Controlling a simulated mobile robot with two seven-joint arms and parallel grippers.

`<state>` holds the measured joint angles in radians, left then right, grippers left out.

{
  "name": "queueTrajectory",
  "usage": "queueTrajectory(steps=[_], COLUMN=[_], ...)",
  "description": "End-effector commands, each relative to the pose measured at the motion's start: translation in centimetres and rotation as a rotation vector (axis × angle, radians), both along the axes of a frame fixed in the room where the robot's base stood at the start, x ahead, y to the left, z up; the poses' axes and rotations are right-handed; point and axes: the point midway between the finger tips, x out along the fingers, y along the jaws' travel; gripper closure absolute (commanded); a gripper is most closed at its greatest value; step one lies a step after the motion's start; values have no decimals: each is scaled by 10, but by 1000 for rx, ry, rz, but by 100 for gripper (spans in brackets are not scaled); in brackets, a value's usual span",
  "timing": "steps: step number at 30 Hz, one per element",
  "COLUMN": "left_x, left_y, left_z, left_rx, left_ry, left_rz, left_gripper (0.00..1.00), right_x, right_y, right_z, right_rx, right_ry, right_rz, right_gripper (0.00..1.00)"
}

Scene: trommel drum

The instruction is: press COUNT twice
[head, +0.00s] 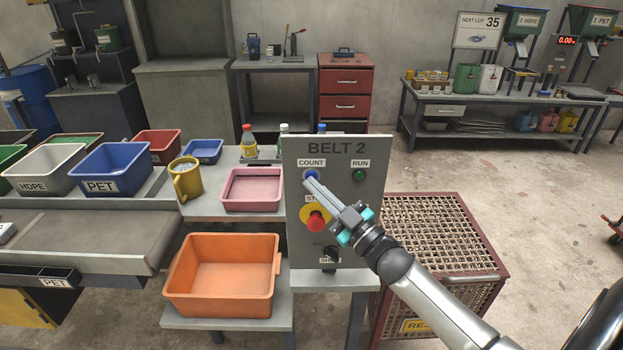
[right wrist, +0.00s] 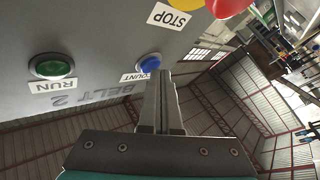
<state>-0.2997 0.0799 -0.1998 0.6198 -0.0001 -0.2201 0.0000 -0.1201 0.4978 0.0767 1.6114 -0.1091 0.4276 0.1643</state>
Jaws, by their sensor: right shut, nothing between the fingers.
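The grey BELT 2 panel (head: 290,172) stands upright in the middle of the head view. Its blue COUNT button (head: 311,174) is at the upper left under the COUNT label, and the green RUN button (head: 359,175) is to its right. My right gripper (head: 310,184) is shut and empty, its fingertips at or just in front of the lower edge of the COUNT button. In the right wrist view the COUNT button (right wrist: 149,61) shows just beyond the fingertips (right wrist: 158,75). I cannot tell if they touch. My left gripper is not in view.
A red stop button (head: 316,221) on a yellow plate sits below COUNT, close under my gripper. A black knob (head: 331,253) is lower down. An orange bin (head: 222,278) stands left of the panel, and a brown mesh crate (head: 430,235) stands to the right.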

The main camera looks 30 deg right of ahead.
Motion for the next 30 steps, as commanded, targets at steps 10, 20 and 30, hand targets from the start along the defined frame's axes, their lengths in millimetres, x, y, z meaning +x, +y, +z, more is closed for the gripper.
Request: queueTrajectory(steps=[10,20,30], left_x=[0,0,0], left_y=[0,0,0], left_z=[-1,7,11], left_rx=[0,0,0], left_ry=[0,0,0], left_rz=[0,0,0], left_gripper=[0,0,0], right_x=[2,-6,-13], right_y=[-1,4,8], right_z=[0,1,0], right_rx=[0,2,0], right_ry=[1,3,0], right_rz=[0,-2,-1], right_gripper=[100,100,100])
